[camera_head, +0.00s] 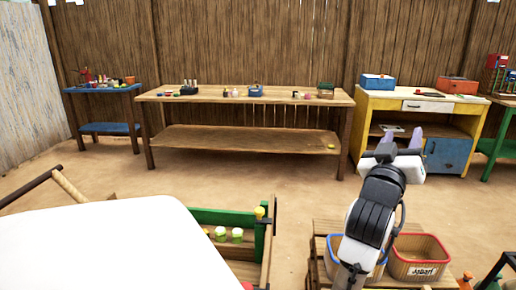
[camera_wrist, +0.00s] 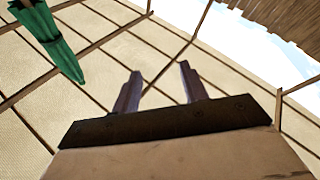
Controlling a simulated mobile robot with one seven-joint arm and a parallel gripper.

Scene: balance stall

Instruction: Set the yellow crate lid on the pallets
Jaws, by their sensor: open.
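My gripper (camera_head: 401,146) is raised in front of the yellow workbench in the head view. In the wrist view its two fingers (camera_wrist: 159,82) stand apart with nothing between them, pointing up at the roof matting. A slatted wooden stack that looks like the pallets (camera_head: 316,226) stands at the lower right, below my arm, bearing two baskets. I cannot make out a yellow crate lid for certain. A small yellow thing (camera_head: 331,146) lies on the lower shelf of the long bench, too small to identify.
A blue-rimmed basket (camera_head: 334,243) and a red-rimmed basket labelled Jabari (camera_head: 418,270) take up the stack's top. A green-railed wooden crate (camera_head: 213,216) with several cups stands left of it. The long bench (camera_head: 230,97) and yellow workbench (camera_head: 375,103) line the back. Sandy floor between is clear.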

